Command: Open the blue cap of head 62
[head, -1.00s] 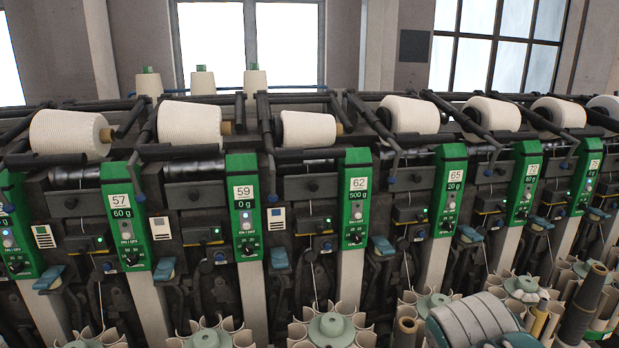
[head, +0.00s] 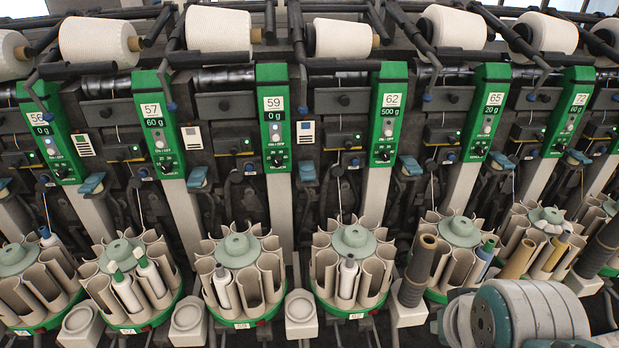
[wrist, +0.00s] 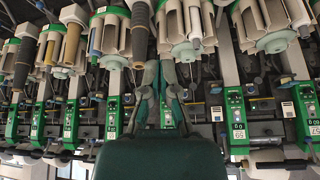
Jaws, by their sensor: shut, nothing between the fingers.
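The panel of head 62 (head: 388,113) is green, with a white "62" label and a "500 g" display, right of centre in the head view. A blue-teal cap (head: 410,166) sits just right of its lower end, and a similar cap (head: 306,170) sits to its left, beside panel 59. Both look lowered. I cannot tell which cap belongs to head 62. My gripper (wrist: 161,92) is shut and empty in the wrist view, in front of the machine. That view is upside down, and the gripper hides part of the machine behind it.
Round bobbin magazines, such as the one below panel 62 (head: 353,240), stand out along the front. A dark tapered tube (head: 418,271) stands upright beside it. White yarn cones (head: 342,38) lie along the top. Neighbouring panels 59 (head: 276,117) and 65 (head: 486,112) flank head 62.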

